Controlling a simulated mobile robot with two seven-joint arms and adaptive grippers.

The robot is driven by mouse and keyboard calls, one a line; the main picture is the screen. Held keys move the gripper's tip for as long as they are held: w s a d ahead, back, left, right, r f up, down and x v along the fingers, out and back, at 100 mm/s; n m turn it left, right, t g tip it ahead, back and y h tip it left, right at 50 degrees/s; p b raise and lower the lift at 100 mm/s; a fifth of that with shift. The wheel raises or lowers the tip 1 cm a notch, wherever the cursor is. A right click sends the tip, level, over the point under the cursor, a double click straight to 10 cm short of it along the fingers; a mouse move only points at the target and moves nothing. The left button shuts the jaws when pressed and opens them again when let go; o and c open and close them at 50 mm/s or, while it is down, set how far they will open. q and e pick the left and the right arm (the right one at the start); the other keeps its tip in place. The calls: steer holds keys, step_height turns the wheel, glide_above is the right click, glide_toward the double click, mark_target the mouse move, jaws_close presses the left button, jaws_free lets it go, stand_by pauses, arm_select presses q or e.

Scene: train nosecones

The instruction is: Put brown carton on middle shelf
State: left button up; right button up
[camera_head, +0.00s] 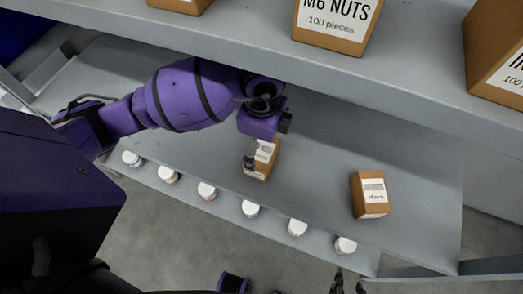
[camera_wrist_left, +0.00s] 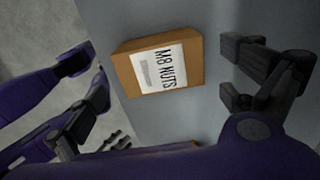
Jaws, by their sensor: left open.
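A small brown carton (camera_head: 262,160) with a white label stands on the grey shelf (camera_head: 318,150) below the upper one. In the left wrist view a brown carton (camera_wrist_left: 158,67) shows a white label reading M8 NUTS. My left gripper (camera_head: 250,160) is over the carton in the head view, partly covering its left side. It is open, with dark fingers near the carton in the wrist view; I see no clear grip. My right gripper (camera_head: 347,284) is at the bottom edge of the head view, away from the shelf and partly cut off; its jaw opening is unclear.
A second brown carton (camera_head: 371,194) stands to the right on the same shelf. Several white-lidded jars (camera_head: 250,209) line the front edge. The upper shelf (camera_head: 250,38) holds larger cartons, including M6 NUTS (camera_head: 336,22), and overhangs my left arm. Shelf between the two small cartons is clear.

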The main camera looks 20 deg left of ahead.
mark_target(262, 151)
arm_select(q)
step_height(262, 151, up, 6)
steer(key=shift+r+p, duration=0.1)
steer(key=shift+p, duration=0.2)
